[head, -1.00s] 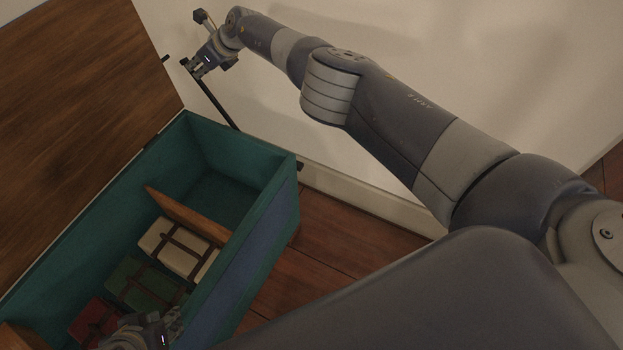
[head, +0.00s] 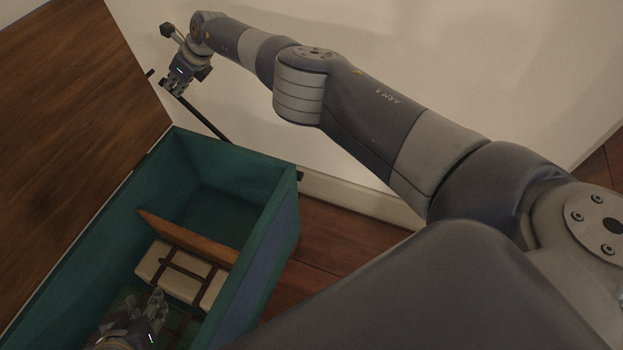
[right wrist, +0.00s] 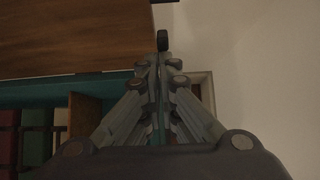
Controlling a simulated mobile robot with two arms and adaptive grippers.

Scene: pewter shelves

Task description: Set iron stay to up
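The iron stay (head: 205,117) is a thin black bar. In the head view it slants from beside the raised wooden lid (head: 70,120) down to the right, behind the teal chest (head: 262,225). My right gripper (head: 171,88) is at its upper part. In the right wrist view the fingers (right wrist: 164,66) are close together, with a dark bar between them and a black end (right wrist: 162,40) beyond the tips. My left gripper (head: 158,300) is over the chest's interior, low in the head view; its finger gap is unclear.
The chest holds a wooden divider (head: 185,237), a cream strapped bundle (head: 172,271) and a green one, partly hidden by my left gripper. A pale wall (head: 400,60) stands close behind my right arm. Wooden floor (head: 325,235) shows right of the chest.

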